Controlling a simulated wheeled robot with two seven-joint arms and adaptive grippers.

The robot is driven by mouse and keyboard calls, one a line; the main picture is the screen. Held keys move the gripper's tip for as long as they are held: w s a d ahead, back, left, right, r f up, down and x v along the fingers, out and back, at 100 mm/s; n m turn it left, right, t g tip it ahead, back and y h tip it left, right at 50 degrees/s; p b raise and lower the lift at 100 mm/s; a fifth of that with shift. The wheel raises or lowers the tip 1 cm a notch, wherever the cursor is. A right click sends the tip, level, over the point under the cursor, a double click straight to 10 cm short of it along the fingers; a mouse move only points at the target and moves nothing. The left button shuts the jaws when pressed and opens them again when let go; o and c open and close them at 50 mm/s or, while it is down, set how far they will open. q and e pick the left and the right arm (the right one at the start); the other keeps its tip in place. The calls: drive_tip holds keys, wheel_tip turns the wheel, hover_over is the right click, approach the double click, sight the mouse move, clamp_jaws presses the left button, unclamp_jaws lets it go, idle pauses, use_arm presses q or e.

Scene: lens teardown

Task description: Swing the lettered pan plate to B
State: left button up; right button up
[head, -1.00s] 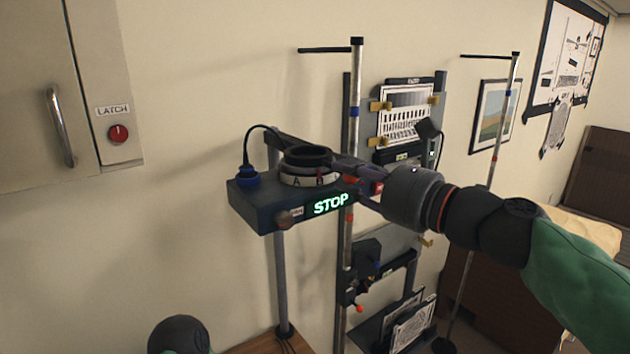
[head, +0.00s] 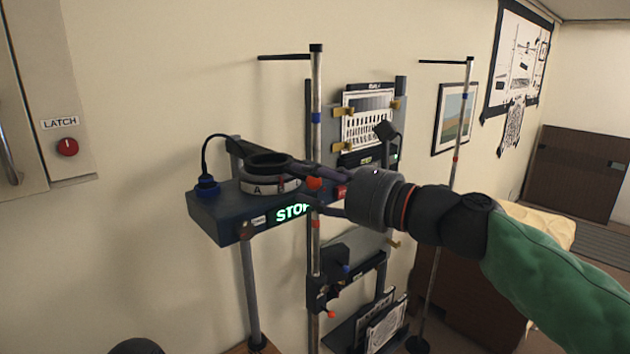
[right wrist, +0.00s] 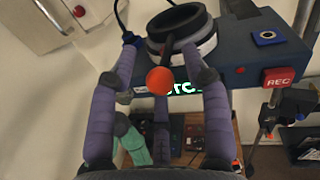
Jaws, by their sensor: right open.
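The pan plate (head: 262,187) is a white lettered ring under a dark round collar, on a dark blue box (head: 222,222). Letter A faces front left on it, with B to its right, partly covered by my gripper. The ring also shows in the right wrist view (right wrist: 205,48). There, a dark lever with an orange ball knob (right wrist: 160,80) sticks out from the plate toward my right gripper (right wrist: 160,45). My right gripper (head: 306,186) is open, its fingers on both sides of the lever and knob. I cannot tell whether they touch it.
A lit green STOP display (head: 291,212) is on the box front, and a red REC button (right wrist: 278,78) is at its right. Metal poles (head: 316,110) and a chart rack (head: 368,118) stand close behind. A cabinet with a red LATCH knob (head: 67,147) is at left.

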drive_tip(key=shift+d, duration=0.1)
drive_tip(key=v, duration=1.1)
drive_tip(key=shift+s+d, duration=0.3)
